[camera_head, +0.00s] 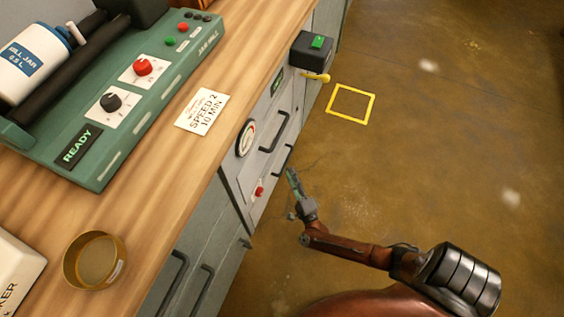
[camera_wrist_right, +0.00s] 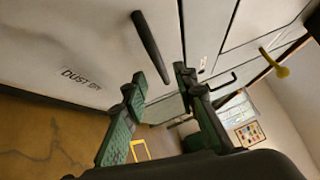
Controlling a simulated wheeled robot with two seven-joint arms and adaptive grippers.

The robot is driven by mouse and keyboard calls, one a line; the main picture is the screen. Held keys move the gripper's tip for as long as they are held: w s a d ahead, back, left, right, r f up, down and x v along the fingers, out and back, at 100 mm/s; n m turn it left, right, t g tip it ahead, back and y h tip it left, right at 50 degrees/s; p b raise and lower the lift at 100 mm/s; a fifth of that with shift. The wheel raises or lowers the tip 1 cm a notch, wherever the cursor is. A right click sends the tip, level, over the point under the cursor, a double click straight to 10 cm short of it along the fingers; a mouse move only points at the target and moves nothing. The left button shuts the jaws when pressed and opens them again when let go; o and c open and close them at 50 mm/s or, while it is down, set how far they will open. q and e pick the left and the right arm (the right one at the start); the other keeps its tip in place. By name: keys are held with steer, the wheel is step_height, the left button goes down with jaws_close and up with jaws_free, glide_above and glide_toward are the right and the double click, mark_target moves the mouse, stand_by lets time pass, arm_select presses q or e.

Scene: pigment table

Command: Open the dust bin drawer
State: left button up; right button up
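In the wrist view, a pale drawer front (camera_wrist_right: 90,45) carries the lettering "DUST BIN", rotated in the picture. Its dark bar handle (camera_wrist_right: 148,42) stands off the front. The front looks flush with the cabinet. My right gripper (camera_wrist_right: 160,76) is open, with a finger on either side of the handle's near end in the picture; I cannot tell whether it touches. In the head view my right gripper (camera_head: 291,176) is beside the lower dark handle (camera_head: 282,160) of the grey cabinet, over the floor side. My left gripper is not in view.
The grey cabinet also has another handle (camera_head: 273,132), a round gauge (camera_head: 246,138), a red button (camera_head: 259,191) and a yellow lever (camera_head: 317,77). The wooden counter (camera_head: 185,170) overhangs at left. The brown floor (camera_head: 430,150) at right is clear, apart from a yellow square marking (camera_head: 330,105).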

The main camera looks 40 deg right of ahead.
mark_target(286, 162)
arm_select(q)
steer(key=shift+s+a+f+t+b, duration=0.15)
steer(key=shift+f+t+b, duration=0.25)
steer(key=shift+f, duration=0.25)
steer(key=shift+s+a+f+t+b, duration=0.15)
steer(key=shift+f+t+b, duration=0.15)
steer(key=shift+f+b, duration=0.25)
arm_select(e)
steer(key=shift+x, duration=3.1)
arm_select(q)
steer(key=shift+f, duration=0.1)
arm_select(e)
jaws_close()
